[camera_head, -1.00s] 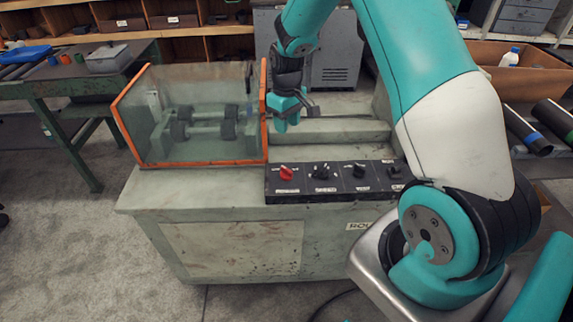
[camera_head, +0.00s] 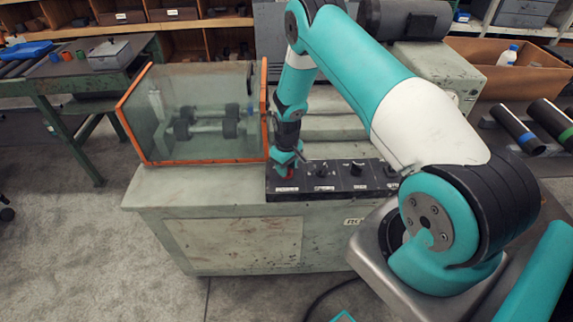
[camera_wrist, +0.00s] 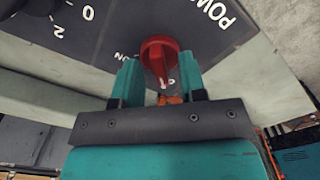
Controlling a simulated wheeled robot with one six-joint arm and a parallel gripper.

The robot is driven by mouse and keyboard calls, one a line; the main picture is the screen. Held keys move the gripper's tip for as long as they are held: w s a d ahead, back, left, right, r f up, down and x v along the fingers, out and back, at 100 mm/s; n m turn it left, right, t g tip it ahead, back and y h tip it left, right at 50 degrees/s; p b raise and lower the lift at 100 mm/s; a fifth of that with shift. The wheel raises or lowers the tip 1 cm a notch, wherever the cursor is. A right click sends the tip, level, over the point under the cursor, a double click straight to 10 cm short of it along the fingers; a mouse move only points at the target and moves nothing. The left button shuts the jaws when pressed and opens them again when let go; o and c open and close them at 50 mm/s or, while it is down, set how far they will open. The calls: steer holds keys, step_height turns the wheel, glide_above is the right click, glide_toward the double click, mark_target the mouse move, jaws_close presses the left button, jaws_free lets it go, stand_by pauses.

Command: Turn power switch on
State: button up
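The red power switch (camera_wrist: 159,55) is a rotary knob on the black control panel (camera_wrist: 95,30). In the wrist view it lies between the tips of my gripper (camera_wrist: 158,75), under the word "POWER", most of which shows. The two teal fingers stand apart on either side of the knob, with a visible gap. The knob's pointer faces toward my gripper, near the marks "ON" and "0". In the head view my gripper (camera_head: 285,160) is low over the panel's left end, and the red knob (camera_head: 290,171) is partly hidden behind it.
Other black knobs (camera_head: 357,167) sit to the right on the panel. The orange-framed clear guard (camera_head: 195,115) stands just left of my gripper on the grey-green machine (camera_head: 230,225). A cardboard box (camera_head: 530,75) and dark pipes (camera_head: 520,130) are at the right.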

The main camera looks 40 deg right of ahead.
steer(key=shift+f, duration=0.1)
jaws_close()
